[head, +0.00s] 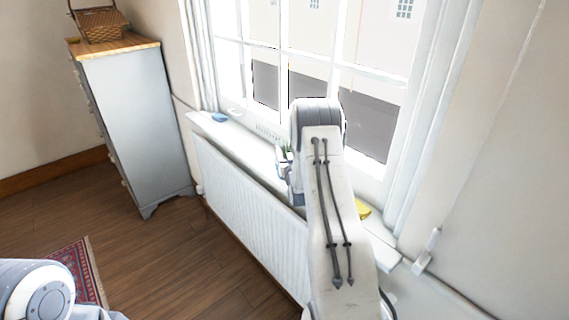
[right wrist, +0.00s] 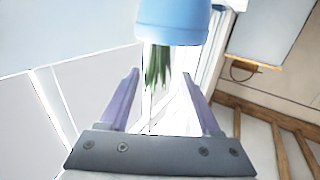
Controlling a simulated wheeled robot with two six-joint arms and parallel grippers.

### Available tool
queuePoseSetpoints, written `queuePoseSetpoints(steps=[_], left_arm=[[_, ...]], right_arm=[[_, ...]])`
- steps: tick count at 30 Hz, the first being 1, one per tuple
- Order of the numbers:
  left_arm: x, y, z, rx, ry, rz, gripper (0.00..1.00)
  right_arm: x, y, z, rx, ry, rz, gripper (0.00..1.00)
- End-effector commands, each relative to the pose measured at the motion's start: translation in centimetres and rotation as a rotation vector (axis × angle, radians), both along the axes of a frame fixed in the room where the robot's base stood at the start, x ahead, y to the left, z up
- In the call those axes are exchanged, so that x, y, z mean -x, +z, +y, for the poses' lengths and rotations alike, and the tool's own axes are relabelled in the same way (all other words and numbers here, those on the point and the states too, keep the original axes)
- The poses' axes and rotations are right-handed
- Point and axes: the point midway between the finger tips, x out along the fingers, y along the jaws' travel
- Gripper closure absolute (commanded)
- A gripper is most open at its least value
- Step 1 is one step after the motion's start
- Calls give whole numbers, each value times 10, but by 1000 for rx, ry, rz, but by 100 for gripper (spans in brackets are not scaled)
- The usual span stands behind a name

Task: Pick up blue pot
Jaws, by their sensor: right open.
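The blue pot (right wrist: 172,22) shows at the top of the right wrist view, upside down in the picture, with green leaves (right wrist: 157,65) hanging below it. My right gripper (right wrist: 160,73) is open, with its two fingers spread apart. The leaves appear between the fingertips in the picture, and the pot body is above them. I cannot tell whether a finger touches the plant. In the head view, my right gripper (head: 286,170) is partly hidden by its own arm, near the windowsill. The pot is not clearly visible there. My left gripper is out of view.
The white windowsill (head: 250,143) runs above a radiator (head: 248,215), with window glass close behind. A small blue object (head: 219,117) and a yellow object (head: 363,209) lie on the sill. A grey dresser (head: 135,120) carries a wicker basket (head: 99,24).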

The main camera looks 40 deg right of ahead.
Motion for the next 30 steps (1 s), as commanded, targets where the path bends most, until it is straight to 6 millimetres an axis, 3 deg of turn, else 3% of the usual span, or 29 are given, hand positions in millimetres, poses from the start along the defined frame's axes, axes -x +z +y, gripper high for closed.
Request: queuePoseSetpoints(steps=[12, 22, 23, 27, 28, 30], left_arm=[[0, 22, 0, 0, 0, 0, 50], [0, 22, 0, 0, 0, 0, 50], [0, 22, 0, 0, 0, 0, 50], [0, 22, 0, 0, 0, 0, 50], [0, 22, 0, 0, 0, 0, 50], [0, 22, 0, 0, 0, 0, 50]], right_arm=[[-39, 2, -26, 0, 0, -1, 36], [-44, 1, -29, 0, 0, 0, 36], [-44, 1, -28, 0, 0, 0, 40], [-44, 1, -29, 0, 0, 0, 94], [-44, 1, -29, 0, 0, 0, 100], [-44, 1, -28, 0, 0, 0, 100]])
